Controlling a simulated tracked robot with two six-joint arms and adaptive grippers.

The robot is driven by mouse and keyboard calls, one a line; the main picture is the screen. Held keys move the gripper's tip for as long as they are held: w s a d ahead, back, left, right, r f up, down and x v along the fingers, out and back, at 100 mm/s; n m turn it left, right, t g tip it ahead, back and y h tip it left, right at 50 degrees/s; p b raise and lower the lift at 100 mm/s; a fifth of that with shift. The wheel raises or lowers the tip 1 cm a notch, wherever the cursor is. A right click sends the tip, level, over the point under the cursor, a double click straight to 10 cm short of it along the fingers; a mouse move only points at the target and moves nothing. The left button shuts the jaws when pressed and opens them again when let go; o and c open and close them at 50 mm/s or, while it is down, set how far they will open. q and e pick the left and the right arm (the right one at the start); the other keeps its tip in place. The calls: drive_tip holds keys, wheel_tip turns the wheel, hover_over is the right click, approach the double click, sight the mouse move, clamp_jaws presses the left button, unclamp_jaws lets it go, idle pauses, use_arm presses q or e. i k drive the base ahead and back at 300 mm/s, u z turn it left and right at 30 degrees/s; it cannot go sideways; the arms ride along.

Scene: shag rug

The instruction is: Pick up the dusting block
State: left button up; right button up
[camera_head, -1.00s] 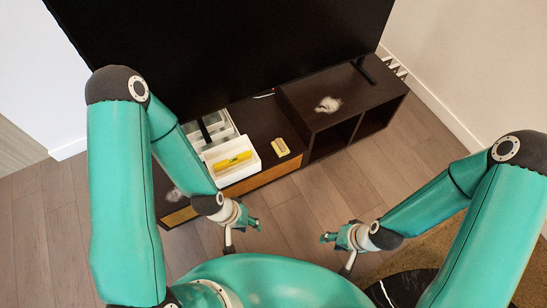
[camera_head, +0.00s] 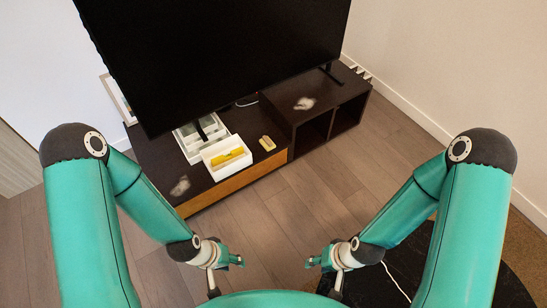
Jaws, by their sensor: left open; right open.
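A small tan-yellow block (camera_head: 267,143), which looks like the dusting block, lies on the dark TV cabinet (camera_head: 160,155), just right of a white box. My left gripper (camera_head: 238,261) is open and empty, in front of the cabinet and lower in the picture than the block. My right gripper (camera_head: 312,261) is open and empty, to the right of the left one. Both are well apart from the block.
The white box (camera_head: 238,163) holds a yellow object (camera_head: 228,156). A white tray (camera_head: 186,143) stands behind it. Pale dust patches lie on the left (camera_head: 180,186) and right (camera_head: 304,103) cabinet tops. A large black TV (camera_head: 220,55) stands behind. Wooden floor is clear in front.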

sight(268, 145)
drive_tip(key=u, duration=0.3)
drive_tip(key=k, duration=0.25)
drive_tip(key=u, duration=1.1)
drive_tip(key=i, duration=1.25)
drive_tip(key=z, duration=2.55)
drive_tip(key=i, duration=1)
